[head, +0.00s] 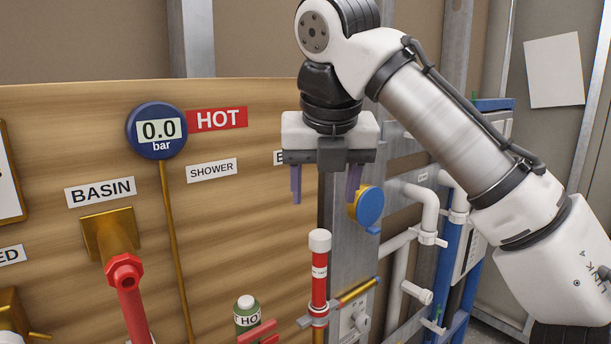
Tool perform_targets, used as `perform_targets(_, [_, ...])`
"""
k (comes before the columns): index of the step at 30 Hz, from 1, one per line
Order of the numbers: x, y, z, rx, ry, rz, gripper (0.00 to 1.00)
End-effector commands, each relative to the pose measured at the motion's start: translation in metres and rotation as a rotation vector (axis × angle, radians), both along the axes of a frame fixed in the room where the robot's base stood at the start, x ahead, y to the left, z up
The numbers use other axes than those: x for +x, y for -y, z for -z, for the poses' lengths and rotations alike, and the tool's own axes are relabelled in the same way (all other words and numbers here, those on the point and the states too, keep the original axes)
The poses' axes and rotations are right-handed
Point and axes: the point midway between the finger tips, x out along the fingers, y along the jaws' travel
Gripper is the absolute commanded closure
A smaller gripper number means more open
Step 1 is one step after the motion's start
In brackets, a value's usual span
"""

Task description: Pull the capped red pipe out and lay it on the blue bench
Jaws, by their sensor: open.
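The capped red pipe (319,278) stands upright right of the picture's middle, with a white cap (319,241) on top and a white label round it. Its lower end sits in a metal fitting in front of a grey metal post. My gripper (325,190) is open and empty, pointing down above the cap, with its two purple fingers apart. A clear gap shows between the fingertips and the cap. The blue bench is not clearly in view.
A blue round gauge (157,131) reading 0.0 bar is on the wooden panel (60,130). A red pipe (132,305) hangs from the basin outlet. A blue-faced round dial (369,206) is close right of my gripper.

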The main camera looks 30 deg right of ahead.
Motion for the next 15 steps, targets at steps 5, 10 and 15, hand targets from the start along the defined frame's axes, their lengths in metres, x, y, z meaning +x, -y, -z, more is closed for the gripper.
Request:
perform_targets(5, [0.005,0.003,0.015,0.003,0.000,-0.001,0.43])
perform_targets(10, [0.016,0.008,0.043,0.005,0.000,-0.003,0.43])
perform_targets(15, [0.026,0.014,0.073,0.000,-0.002,0.001,0.43])
